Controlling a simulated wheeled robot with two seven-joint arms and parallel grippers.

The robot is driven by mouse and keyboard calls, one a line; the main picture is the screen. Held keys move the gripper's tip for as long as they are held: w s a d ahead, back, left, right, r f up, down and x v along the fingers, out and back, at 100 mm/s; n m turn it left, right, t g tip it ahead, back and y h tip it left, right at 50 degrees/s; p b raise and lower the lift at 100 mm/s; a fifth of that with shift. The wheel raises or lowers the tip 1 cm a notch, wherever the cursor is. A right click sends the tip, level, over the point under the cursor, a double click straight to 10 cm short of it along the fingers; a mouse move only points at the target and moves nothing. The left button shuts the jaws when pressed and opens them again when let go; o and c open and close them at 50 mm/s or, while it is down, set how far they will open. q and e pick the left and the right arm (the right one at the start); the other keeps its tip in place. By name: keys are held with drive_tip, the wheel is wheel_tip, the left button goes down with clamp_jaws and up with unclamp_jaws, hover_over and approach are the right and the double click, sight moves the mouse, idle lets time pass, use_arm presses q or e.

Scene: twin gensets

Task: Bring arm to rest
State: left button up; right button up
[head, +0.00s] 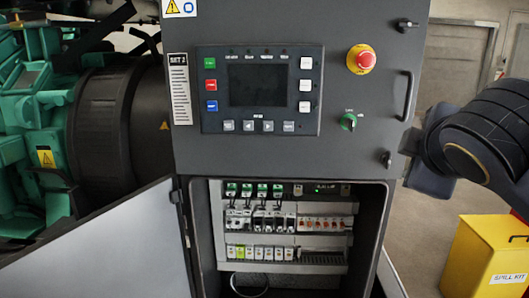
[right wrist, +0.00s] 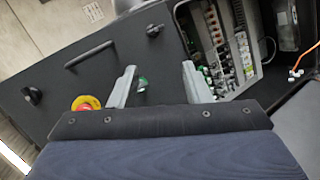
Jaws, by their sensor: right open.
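My right arm (head: 485,135) comes in at the right edge of the head view, beside the grey control cabinet (head: 360,120). Its gripper is not clearly visible there. In the right wrist view my right gripper (right wrist: 160,80) is open, with two pale fingers apart and nothing between them but the view of the cabinet front. The green selector switch (right wrist: 142,83) shows between the fingers, and the red emergency stop (right wrist: 86,103) shows left of them. I cannot tell how far the fingertips are from the panel. My left gripper is not in view.
The cabinet's lower door (head: 100,245) hangs open to the left, showing breakers (head: 320,223) inside. A handle (head: 404,95) sticks out near my right arm. A yellow spill kit box (head: 485,260) stands at lower right. A green genset (head: 35,120) is at left.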

drive_tip(key=s+d+f+m+g+y, duration=0.15)
drive_tip(key=s+f, duration=0.25)
drive_tip(key=f, duration=0.6)
drive_tip(key=s+d+f+m+g+y, duration=0.1)
drive_tip(key=s+f+m+g+y, duration=0.15)
drive_tip(key=f, duration=0.65)
drive_tip(key=s+a+f+m+g+y+b, duration=0.1)
drive_tip(key=s+a+f+m, duration=0.1)
drive_tip(key=s+f+m, duration=0.3)
drive_tip(key=s+a+f+m+g+y, duration=0.1)
drive_tip(key=s+a+f+m+y, duration=0.1)
drive_tip(key=s+f, duration=0.5)
wheel_tip(320, 180, down, 6)
drive_tip(key=a+m, duration=0.1)
drive_tip(key=m, duration=0.1)
drive_tip(key=shift+s+a+m+g+b, duration=0.15)
drive_tip(key=shift+a+m+g+b, duration=0.2)
drive_tip(key=shift+m+g, duration=0.05)
